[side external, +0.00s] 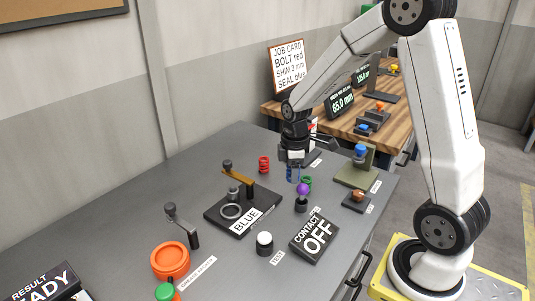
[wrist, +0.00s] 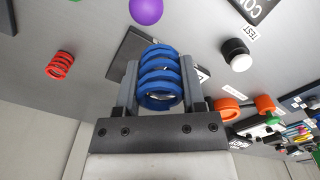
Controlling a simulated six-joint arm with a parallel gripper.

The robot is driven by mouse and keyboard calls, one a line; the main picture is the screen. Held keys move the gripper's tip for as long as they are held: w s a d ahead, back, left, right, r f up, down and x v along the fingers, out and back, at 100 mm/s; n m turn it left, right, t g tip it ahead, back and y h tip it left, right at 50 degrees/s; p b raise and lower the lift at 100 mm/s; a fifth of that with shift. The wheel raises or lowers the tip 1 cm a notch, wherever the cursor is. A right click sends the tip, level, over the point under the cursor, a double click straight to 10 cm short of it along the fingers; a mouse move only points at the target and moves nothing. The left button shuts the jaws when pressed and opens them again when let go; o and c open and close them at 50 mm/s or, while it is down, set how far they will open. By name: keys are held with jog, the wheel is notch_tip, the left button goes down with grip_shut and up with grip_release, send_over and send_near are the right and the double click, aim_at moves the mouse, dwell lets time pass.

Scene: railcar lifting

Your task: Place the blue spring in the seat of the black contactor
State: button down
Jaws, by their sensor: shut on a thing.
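The blue spring (wrist: 160,78) is held between the two fingers of my gripper (wrist: 160,92) in the wrist view, its coils facing the camera. In the side view my gripper (side external: 293,168) points down over the far part of the table, with the blue spring (side external: 292,174) just below it. The black contactor appears to be the black base (side external: 215,215) labelled BLUE, with a grey ring seat (side external: 231,211) and a brass lever (side external: 238,177). It lies to the left of and nearer than my gripper. In the wrist view the spring partly hides a dark plate (wrist: 126,52).
A red spring (side external: 264,164) and a green spring (side external: 306,181) stand close to my gripper. A purple ball (side external: 302,188) on a black stand is just nearer.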

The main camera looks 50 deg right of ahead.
jog(key=w+a+f+m, duration=0.2)
jog(key=a+m, duration=0.6)
jog(key=a, duration=0.4)
jog(key=shift+w+f, duration=0.15)
jog(key=shift+w, duration=0.3)
jog(key=s+d+r+n, duration=0.1)
jog(key=d+n, duration=0.2)
jog(key=d, duration=0.2)
jog(key=s+d+r+n, duration=0.1)
jog(key=s+d+n, duration=0.1)
jog(key=d+n, duration=0.2)
jog(key=s+d+r+n, duration=0.1)
jog(key=s+d+n, duration=0.1)
jog(key=d+n, duration=0.2)
jog(key=shift+d+r, duration=0.1)
jog(key=shift+d, duration=1.65)
jog(key=shift+s+d+r+n, duration=0.1)
jog(key=shift+s+d+n, duration=0.4)
jog(key=shift+d+n, duration=0.2)
jog(key=shift+w, duration=0.1)
